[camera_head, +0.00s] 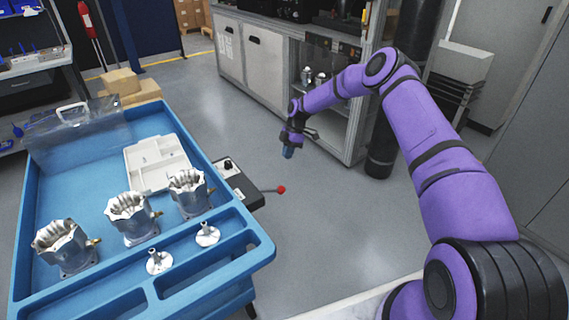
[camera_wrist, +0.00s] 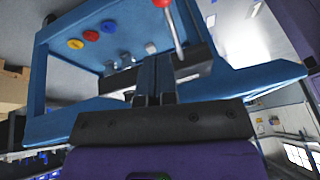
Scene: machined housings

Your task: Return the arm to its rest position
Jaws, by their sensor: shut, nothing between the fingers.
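My purple arm reaches in from the right in the head view, its elbow raised. My gripper (camera_head: 288,152) hangs over open floor, to the right of the blue cart (camera_head: 262,246) and clear of it. In the wrist view my gripper (camera_wrist: 154,85) shows its two dark fingers close together, with nothing between them. Behind the fingers the cart (camera_wrist: 60,60) also shows, seen at an odd angle.
The cart carries three machined housings (camera_head: 131,217), two flanged metal parts (camera_head: 159,262) and a white tray (camera_head: 157,162). A lever with a red knob (camera_head: 281,189) sticks out toward my gripper. A grey cabinet (camera_head: 262,60) stands behind; floor between is free.

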